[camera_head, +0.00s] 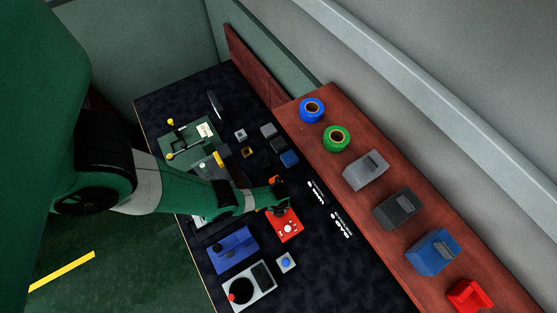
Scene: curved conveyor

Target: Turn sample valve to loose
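My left arm comes in from the left, and its gripper (280,199) is over the dark mat, beside the upper edge of a red panel (285,227) with pale round marks. The fingers are small and dark, so I cannot tell whether they are open or shut. A small orange-red piece (274,180) shows just above the gripper; I cannot tell what it belongs to. No part can be clearly identified as the sample valve; the wrist may cover it. My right gripper is not in view.
A blue unit (234,252), a grey joystick box (249,289) and a blue button (286,262) lie below. The red-brown shelf (318,168) at right carries tape rolls and several bins.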

